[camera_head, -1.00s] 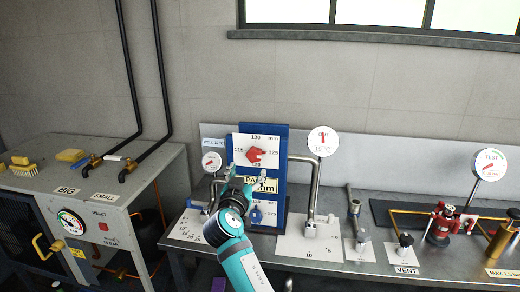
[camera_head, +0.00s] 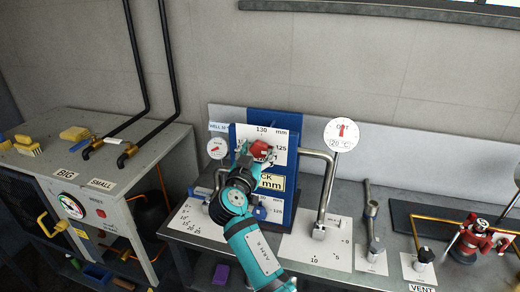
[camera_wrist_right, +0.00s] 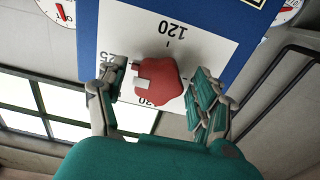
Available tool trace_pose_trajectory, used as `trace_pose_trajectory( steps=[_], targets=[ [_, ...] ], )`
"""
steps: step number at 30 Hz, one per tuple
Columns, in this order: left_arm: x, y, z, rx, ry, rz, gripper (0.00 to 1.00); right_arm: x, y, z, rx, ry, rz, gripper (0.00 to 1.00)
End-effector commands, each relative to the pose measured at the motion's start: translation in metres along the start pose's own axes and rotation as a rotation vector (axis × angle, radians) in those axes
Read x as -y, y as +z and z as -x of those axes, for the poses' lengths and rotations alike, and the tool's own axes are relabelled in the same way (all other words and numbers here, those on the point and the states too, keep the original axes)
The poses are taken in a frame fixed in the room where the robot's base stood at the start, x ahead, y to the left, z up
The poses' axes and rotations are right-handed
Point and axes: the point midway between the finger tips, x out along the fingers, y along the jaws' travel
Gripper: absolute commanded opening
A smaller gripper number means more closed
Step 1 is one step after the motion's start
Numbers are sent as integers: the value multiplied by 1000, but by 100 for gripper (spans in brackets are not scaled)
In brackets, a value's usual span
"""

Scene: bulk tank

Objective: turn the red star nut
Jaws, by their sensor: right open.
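The red star nut (camera_head: 259,149) sits on a white scale plate (camera_head: 282,135) marked 130 and 125, on a blue upright board (camera_head: 290,205). In the right wrist view the red star nut (camera_wrist_right: 166,82) lies between the two open fingers, with a pale pointer on it. My right gripper (camera_head: 250,160) is at the nut in the head view and covers its lower left. In the wrist view my right gripper (camera_wrist_right: 158,92) is open, one finger on each side. The left finger is close to the nut; a gap shows at the right. My left gripper is not in view.
A bent metal pipe (camera_head: 326,185) and a round OUT gauge (camera_head: 342,134) stand right of the board. A smaller gauge (camera_head: 217,148) is at its left. A wrench-like tool (camera_head: 371,215) and a red valve (camera_head: 470,240) are further right. A grey cabinet (camera_head: 150,160) stands at left.

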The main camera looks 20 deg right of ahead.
Motion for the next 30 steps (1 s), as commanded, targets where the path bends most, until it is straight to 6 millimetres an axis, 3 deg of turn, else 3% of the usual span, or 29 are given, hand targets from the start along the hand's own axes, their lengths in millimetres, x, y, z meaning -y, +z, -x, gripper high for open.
trace_pose_trajectory(
  steps=[4, 16, 30],
  targets=[
    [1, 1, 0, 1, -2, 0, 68, 0, 0, 0, 0, 0, 0, 65],
    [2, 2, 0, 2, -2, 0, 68, 0, 0, 0, 0, 0, 0, 13],
    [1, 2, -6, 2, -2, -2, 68, 0, 0, 0, -2, 0, 118, 12]
  ],
)
